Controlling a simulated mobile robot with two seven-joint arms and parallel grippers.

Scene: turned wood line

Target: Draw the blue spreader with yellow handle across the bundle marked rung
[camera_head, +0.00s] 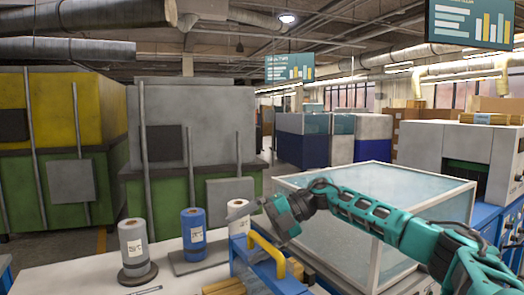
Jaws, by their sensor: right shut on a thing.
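The blue spreader (240,256) with its arched yellow handle (267,252) is low in the middle of the head view, over the near part of the bench. My right gripper (276,222) comes in from the right on a teal arm and is shut on the spreader by its handle; the exact finger contact is hard to see. Wooden bundles lie low on the bench, one left of the spreader (222,288) and one partly hidden behind it and my arm. I cannot read which bundle is marked rung. My left gripper is out of view.
A grey roll (133,248) and a blue roll (193,232) stand upright on the pale bench (85,277) at left, with a third roll (238,224) beside the gripper. A clear-topped box (370,185) stands behind my right arm. Bare bench shows at front left.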

